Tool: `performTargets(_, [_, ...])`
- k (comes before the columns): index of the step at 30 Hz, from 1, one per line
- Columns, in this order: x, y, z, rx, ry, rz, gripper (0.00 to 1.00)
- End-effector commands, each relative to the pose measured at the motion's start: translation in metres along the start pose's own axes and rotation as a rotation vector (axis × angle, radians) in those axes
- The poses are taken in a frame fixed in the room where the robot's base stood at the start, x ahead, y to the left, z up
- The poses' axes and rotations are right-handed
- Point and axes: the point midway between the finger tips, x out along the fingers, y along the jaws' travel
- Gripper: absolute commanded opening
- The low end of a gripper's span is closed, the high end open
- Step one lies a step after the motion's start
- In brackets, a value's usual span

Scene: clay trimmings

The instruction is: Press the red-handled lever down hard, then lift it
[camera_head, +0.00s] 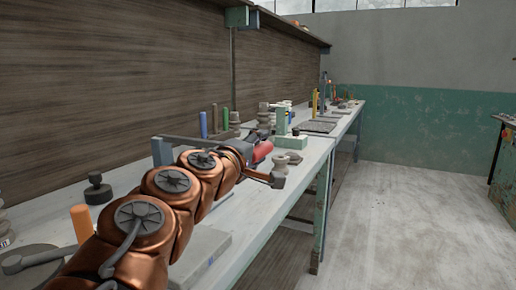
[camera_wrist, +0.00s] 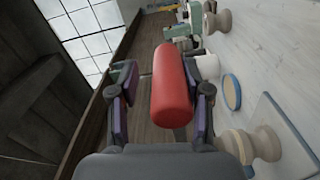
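The red handle (camera_head: 263,151) of the lever shows just beyond the end of my arm in the head view. In the wrist view the red handle (camera_wrist: 173,85) is a thick red cylinder lying lengthwise between my fingers. My gripper (camera_wrist: 165,92) is open, with one finger on each side of the handle. A gap shows between the left finger and the handle; the right finger is closer, and I cannot tell if it touches. My arm hides much of the lever's body and its pivot in the head view.
The long workbench (camera_head: 262,200) runs along the wooden wall. Coloured upright cylinders, such as a blue one (camera_head: 203,125), stand behind. The floor (camera_head: 400,215) at right is clear.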

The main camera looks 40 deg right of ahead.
Motion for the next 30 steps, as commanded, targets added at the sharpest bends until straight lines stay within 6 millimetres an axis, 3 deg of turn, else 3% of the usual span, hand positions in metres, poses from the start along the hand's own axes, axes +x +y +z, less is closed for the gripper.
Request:
performTargets(14, [0.001,0.005,0.0,-0.001,-0.003,0.0,0.56])
performTargets(30, [0.001,0.076,-0.011,0.003,-0.004,0.001,0.56])
